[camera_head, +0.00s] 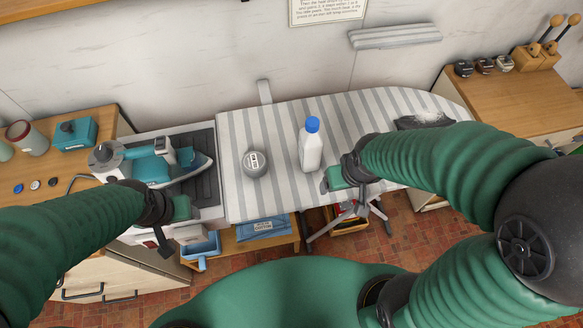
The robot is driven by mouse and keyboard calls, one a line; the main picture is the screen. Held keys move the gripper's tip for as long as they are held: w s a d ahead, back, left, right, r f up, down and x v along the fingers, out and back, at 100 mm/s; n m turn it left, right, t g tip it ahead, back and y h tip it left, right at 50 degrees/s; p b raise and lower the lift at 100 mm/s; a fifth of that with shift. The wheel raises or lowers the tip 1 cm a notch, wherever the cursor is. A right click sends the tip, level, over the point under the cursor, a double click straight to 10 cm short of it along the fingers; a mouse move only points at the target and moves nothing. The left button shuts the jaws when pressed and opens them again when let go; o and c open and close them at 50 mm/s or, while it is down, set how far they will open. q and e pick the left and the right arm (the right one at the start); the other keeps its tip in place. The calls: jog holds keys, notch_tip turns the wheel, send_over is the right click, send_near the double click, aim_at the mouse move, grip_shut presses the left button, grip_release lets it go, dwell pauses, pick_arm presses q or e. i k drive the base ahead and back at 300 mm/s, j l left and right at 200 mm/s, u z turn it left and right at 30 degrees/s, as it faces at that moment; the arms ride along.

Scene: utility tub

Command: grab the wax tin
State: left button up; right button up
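A round grey tin with a pale label on its lid, which looks like the wax tin (255,163), sits on the striped ironing board (238,203) near its left end. My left gripper (173,224) is left of and nearer to me than the tin, in front of the iron's stand and apart from the tin. My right gripper (331,182) is over the board's front edge, right of the tin, close to a white bottle. Neither gripper is seen holding anything. Their fingers are small and partly hidden, so their opening is unclear.
A white bottle with a blue cap (311,147) stands right of the tin. A teal iron (165,160) rests on a dark ribbed pad to the left. A dark cloth or pad (424,120) lies at the board's right. The board between tin and bottle is clear.

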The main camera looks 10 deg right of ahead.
aim_at(254, 163)
jog(key=i+j, duration=0.1)
jog(key=j, duration=0.4)
jog(key=j+u, duration=0.15)
jog(key=j, duration=0.3)
jog(key=i+j, duration=0.2)
jog(key=j, duration=0.25)
jog(key=k+j+u, duration=0.05)
